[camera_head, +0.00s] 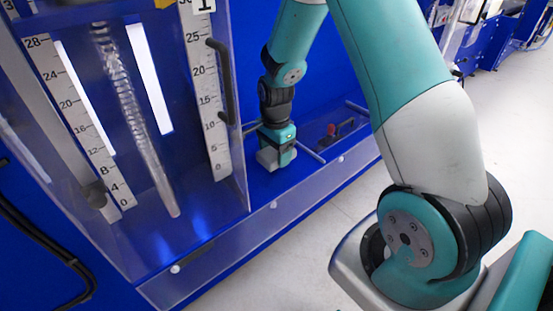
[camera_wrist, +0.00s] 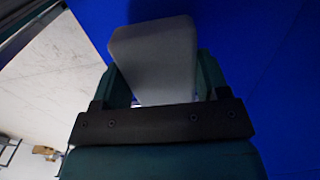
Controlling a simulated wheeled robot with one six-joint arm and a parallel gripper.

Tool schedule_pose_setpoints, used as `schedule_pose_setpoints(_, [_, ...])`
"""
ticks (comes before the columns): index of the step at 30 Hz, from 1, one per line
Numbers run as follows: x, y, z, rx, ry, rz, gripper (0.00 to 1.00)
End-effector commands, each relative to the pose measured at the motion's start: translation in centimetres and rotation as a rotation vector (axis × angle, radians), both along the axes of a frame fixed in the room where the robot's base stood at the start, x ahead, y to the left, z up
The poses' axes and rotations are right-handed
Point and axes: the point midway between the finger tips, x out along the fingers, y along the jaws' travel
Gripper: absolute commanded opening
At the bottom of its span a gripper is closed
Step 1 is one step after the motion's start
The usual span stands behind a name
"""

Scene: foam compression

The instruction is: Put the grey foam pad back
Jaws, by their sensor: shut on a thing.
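The grey foam pad (camera_wrist: 152,60) shows in the wrist view as a pale grey block between the two fingers of my gripper (camera_wrist: 158,85). My gripper is shut on it, and the pad sticks out beyond the fingers. In the head view my gripper (camera_head: 277,150) points down low over the blue bench, right of the clear-walled test stand. The pad (camera_head: 268,158) shows there as a pale block at the gripper's lower end. I cannot tell whether the pad touches the bench surface.
The test stand has a clear panel, white number scales (camera_head: 205,90), a spring (camera_head: 130,110) and a black handle (camera_head: 222,80) close left of my gripper. A red knob (camera_head: 331,130) sits to the right. A clear lip (camera_head: 274,205) runs along the bench's front edge.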

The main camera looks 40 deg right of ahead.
Motion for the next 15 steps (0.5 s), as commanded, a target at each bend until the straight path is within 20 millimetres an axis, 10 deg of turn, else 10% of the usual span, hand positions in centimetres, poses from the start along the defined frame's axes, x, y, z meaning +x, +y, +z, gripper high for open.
schedule_pose_setpoints(11, [-0.1, -0.1, -3.1, 0.000, 0.002, -0.002, 0.34])
schedule_pose_setpoints(12, [-0.1, -0.1, -3.1, 0.000, 0.002, -0.002, 0.73])
schedule_pose_setpoints(15, [-0.1, -0.1, -3.1, 0.000, 0.002, -0.002, 0.94])
